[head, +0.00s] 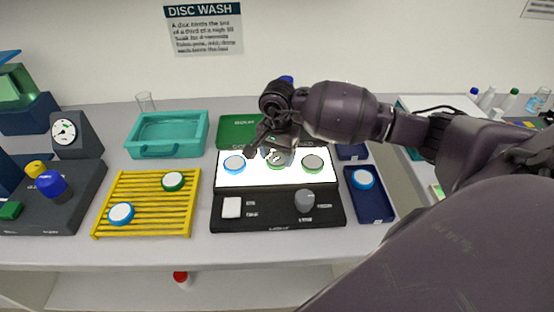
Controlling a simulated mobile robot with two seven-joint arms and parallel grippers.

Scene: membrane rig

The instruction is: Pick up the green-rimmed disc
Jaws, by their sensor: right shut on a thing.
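My right gripper (268,152) reaches in from the right, over the middle of a lit white panel (255,180). It is shut on a green-rimmed disc (280,165), which the fingers partly hide. I cannot tell whether that disc touches the panel. Another green-rimmed disc (313,163) lies on the panel to the right, and a blue-rimmed disc (234,164) lies to the left. One more green-rimmed disc (173,181) is on the yellow rack (150,200). My left gripper is not in view.
A blue-rimmed disc (121,213) sits on the yellow rack. Another (363,179) lies in a dark blue tray (373,208). A black console with a grey knob (304,200) is in front of the panel. A teal tub (168,135) stands behind the rack.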

